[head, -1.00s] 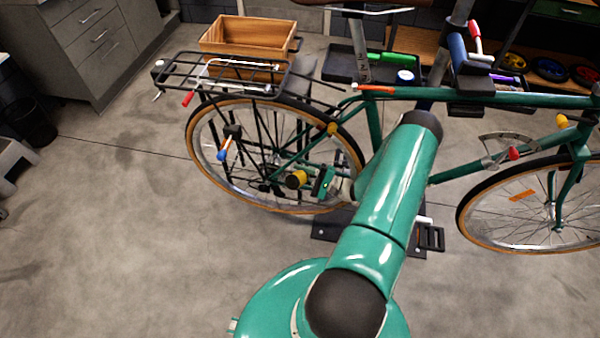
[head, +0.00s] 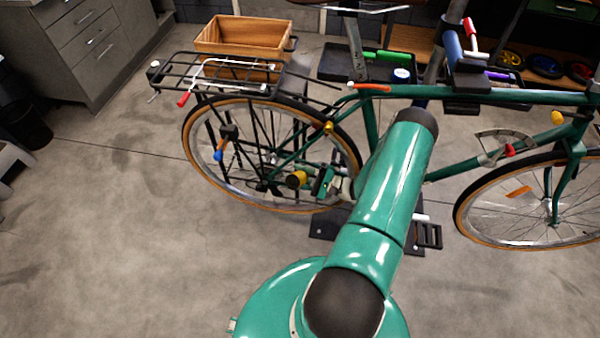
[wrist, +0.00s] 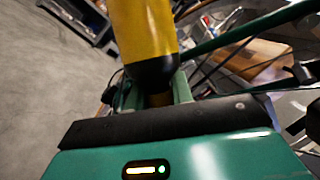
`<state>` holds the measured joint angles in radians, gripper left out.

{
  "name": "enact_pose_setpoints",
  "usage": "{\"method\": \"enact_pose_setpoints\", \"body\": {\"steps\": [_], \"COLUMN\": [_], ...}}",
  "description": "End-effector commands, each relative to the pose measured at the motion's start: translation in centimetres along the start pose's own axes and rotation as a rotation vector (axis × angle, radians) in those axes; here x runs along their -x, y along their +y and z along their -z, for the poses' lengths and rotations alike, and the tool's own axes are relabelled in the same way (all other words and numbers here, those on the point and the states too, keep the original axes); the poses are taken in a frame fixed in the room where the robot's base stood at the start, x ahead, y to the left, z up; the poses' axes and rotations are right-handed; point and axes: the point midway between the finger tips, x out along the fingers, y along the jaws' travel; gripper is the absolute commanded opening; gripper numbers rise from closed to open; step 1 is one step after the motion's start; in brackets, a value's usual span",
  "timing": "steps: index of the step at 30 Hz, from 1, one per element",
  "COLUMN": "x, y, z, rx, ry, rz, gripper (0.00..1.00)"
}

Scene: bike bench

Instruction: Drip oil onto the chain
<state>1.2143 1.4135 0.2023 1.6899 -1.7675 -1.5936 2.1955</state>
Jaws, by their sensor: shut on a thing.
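A yellow bottle with a black end (wrist: 145,38) is held between the fingers of my gripper (wrist: 157,96), which is shut on it. In the head view the bottle (head: 296,179) shows as a small yellow and black end beside my gripper (head: 313,181), low in front of the rear wheel. The green bicycle (head: 370,118) stands with its rear wheel (head: 205,165) to the left of my arm. My arm covers the crank area, and I cannot make out the chain. Whether any oil is coming out cannot be seen.
A black rear rack (head: 215,78) with a red-tipped tool on it is above the wheel. A wooden crate (head: 243,45) and a dark tray (head: 340,66) are behind the bicycle. A black stand base (head: 325,222) is below.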

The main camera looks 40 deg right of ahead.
Motion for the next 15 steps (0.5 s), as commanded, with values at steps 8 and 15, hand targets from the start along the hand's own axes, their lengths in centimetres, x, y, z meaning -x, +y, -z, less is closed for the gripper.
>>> {"method": "enact_pose_setpoints", "body": {"steps": [8, 15], "x": [0.32, 0.73], "y": [-0.1, -0.19], "z": [-0.02, -0.04], "rx": [0.0, 0.0], "ry": [-0.001, 0.0], "rz": [0.001, 0.0], "gripper": [0.0, 0.0]}}
